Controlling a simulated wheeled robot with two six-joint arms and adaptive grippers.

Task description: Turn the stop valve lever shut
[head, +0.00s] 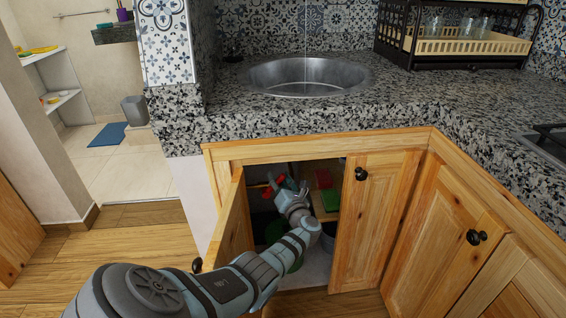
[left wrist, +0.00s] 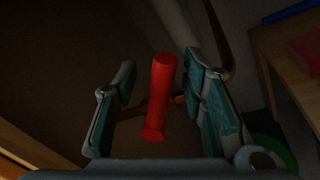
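The red stop valve lever (left wrist: 157,105) stands between the two fingers of my left gripper (left wrist: 158,72) in the left wrist view. The fingers are apart, with a gap on each side of the lever. A brownish metal part shows behind the lever; the rest of the valve is dark or hidden. In the head view my left gripper (head: 284,184) is inside the open cabinet under the sink, at the red lever (head: 270,188). My right gripper is not in view.
The left cabinet door (head: 232,222) stands open beside my left arm; the right door (head: 375,222) is shut. Inside are a small wooden shelf (head: 329,199) with a red item (head: 324,178) and a green thing (head: 275,232). The granite counter (head: 330,113) is above.

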